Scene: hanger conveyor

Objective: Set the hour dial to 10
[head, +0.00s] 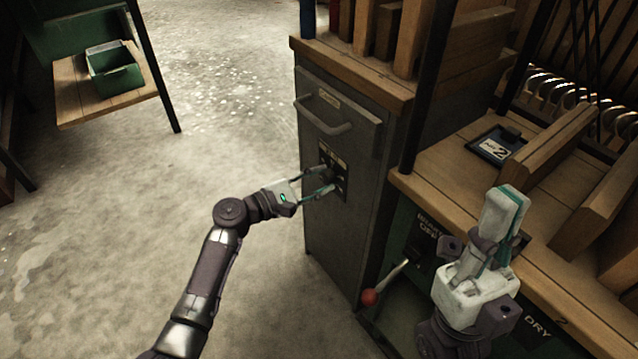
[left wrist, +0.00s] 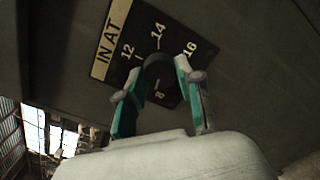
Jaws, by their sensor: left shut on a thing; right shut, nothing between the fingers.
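The hour dial has a dark round knob (left wrist: 158,68) on a black plate (left wrist: 176,38) labelled IN AT. The numbers 8, 12, 14 and 16 show on it; 10 is not visible, and I cannot tell which number the knob points to. In the head view the dial plate (head: 325,156) is on the front of the grey cabinet. My left gripper (head: 328,180) reaches it from the left, and in the left wrist view its fingers (left wrist: 154,74) are closed on both sides of the knob. My right gripper (head: 508,208) is shut and empty, above the right bench.
The grey cabinet (head: 340,235) has a handle (head: 325,118) above the dial. A wooden bench (head: 440,200) holds a card marked 2 (head: 494,149). A green bin (head: 115,72) is on a shelf far left. The floor at left is clear.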

